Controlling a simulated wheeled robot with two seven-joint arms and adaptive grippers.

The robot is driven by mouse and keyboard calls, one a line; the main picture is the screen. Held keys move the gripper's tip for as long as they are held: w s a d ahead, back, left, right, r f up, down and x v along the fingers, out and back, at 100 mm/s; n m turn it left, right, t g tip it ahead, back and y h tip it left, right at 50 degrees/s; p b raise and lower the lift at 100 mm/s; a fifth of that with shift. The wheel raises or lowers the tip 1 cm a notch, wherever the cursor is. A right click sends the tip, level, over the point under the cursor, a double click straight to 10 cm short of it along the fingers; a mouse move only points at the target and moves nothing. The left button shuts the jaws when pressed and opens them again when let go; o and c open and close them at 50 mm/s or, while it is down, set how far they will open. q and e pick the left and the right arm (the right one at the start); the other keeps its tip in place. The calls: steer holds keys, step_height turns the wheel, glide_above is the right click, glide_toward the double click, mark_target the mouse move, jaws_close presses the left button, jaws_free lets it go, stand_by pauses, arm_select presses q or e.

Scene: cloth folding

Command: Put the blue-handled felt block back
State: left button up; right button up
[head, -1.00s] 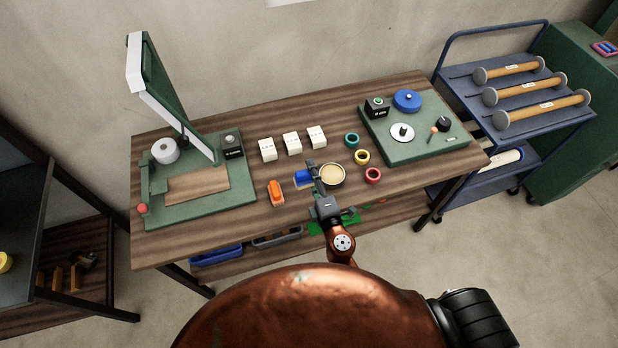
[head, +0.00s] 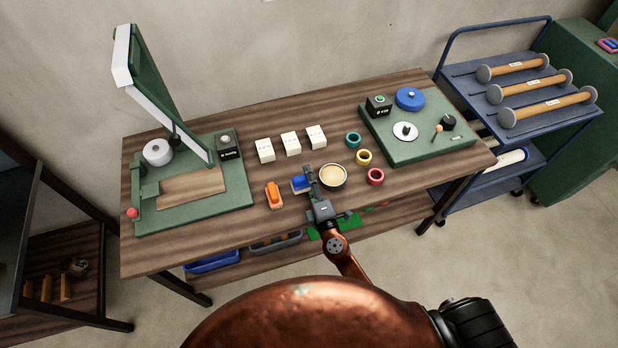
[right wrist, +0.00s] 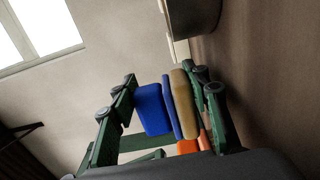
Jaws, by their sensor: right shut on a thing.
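The blue-handled felt block (head: 299,184) is at the front middle of the table, just left of the round tin (head: 333,177). My right gripper (head: 310,176) is shut on it and hides part of it in the head view. In the right wrist view the blue handle (right wrist: 152,108) and the tan felt side (right wrist: 183,103) show between the green fingers. In the head view I cannot tell whether the block touches the table. My left gripper is not in view.
An orange-handled tool (head: 273,195) lies close on the left. Three white boxes (head: 290,144) stand behind. Teal, yellow and red rings (head: 364,157) lie right of the tin. A green press (head: 195,212) is at left, a green station (head: 425,150) at right.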

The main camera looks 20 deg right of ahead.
steer(key=shift+f+b, duration=0.6)
steer(key=o, duration=0.9)
steer(key=shift+s+f, duration=0.1)
steer(key=shift+r+p, duration=0.2)
steer(key=shift+p, duration=0.15)
steer(key=shift+r+p, duration=0.4)
steer(key=shift+p, duration=0.05)
steer(key=s+b, duration=0.1)
steer(key=s, duration=0.4)
steer(key=s+b, duration=0.1)
steer(key=s, duration=0.5)
steer(key=shift+d, duration=0.2)
steer(key=shift+s+r, duration=0.15)
steer(key=shift+s, duration=0.3)
steer(key=shift+d, duration=0.1)
